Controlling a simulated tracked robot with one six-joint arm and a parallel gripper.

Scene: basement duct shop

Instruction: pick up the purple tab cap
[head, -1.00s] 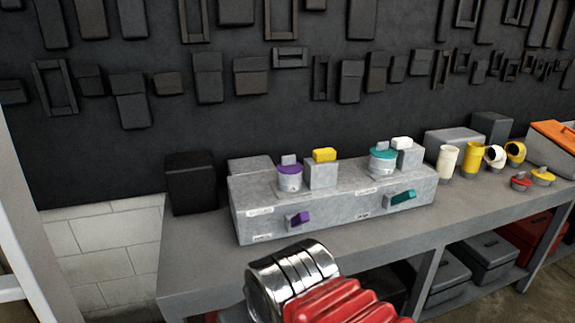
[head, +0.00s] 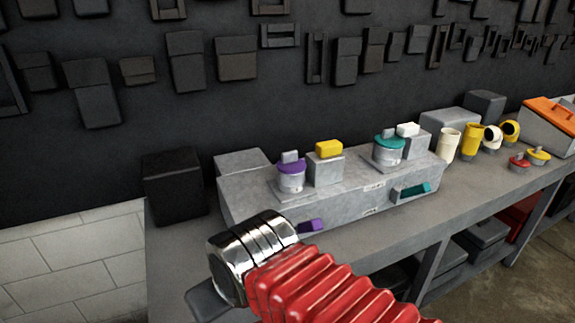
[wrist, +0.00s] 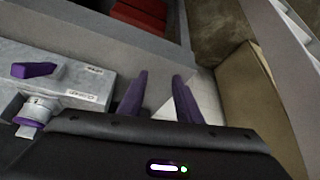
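The purple tab cap (head: 290,167), with a grey tab on top, sits on a pale cylinder (head: 291,182) on the long grey block (head: 345,200). In the wrist view the cap (wrist: 27,122) is partly hidden at lower left, beside my gripper's dark body. My gripper (wrist: 159,76) is open, its two purple fingers apart with nothing between them. It is off to one side of the cap, not touching it. In the head view my arm's silver and red parts hide the block's lower left front, and the fingers cannot be made out.
A purple handle (head: 311,226) and a teal handle (head: 411,191) stick out of the block's front. A yellow-topped block (head: 327,168) stands close beside the cap; a teal cap (head: 390,144) is farther right. Yellow and cream pipe pieces stand on the bench (head: 470,193). A black box (head: 174,186) is at left.

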